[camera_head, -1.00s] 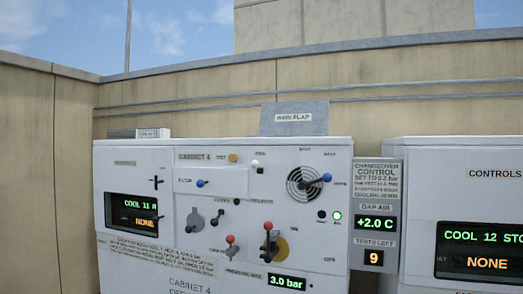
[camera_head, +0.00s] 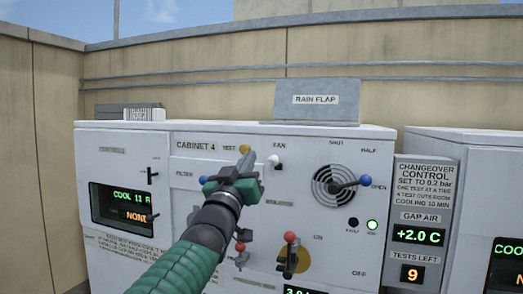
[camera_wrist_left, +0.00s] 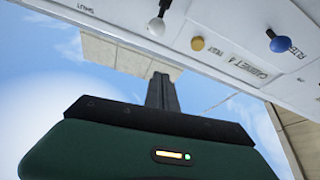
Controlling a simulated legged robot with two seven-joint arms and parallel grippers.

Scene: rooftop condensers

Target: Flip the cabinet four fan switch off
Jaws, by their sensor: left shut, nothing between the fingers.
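Cabinet 4 (camera_head: 300,210) is a white panel with labelled controls. Its fan switch (camera_head: 274,160), a short lever with a white knob, sits under the FAN label near the top. The white knob also shows at the top of the left wrist view (camera_wrist_left: 156,26). I cannot tell which way the switch is set. My left gripper (camera_head: 248,160) is shut and empty, its tip just left of the fan switch and apart from it in the head view. In the left wrist view its dark closed fingers (camera_wrist_left: 162,92) point towards the panel, below the white knob. My right gripper is out of view.
The yellow test button (camera_head: 245,149) is close to the gripper tip. A blue-knobbed filter lever (camera_head: 203,180), red-knobbed levers (camera_head: 290,237) and a blue-knobbed flap lever (camera_head: 365,180) also project from the panel. The rain flap (camera_head: 316,100) stands on top.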

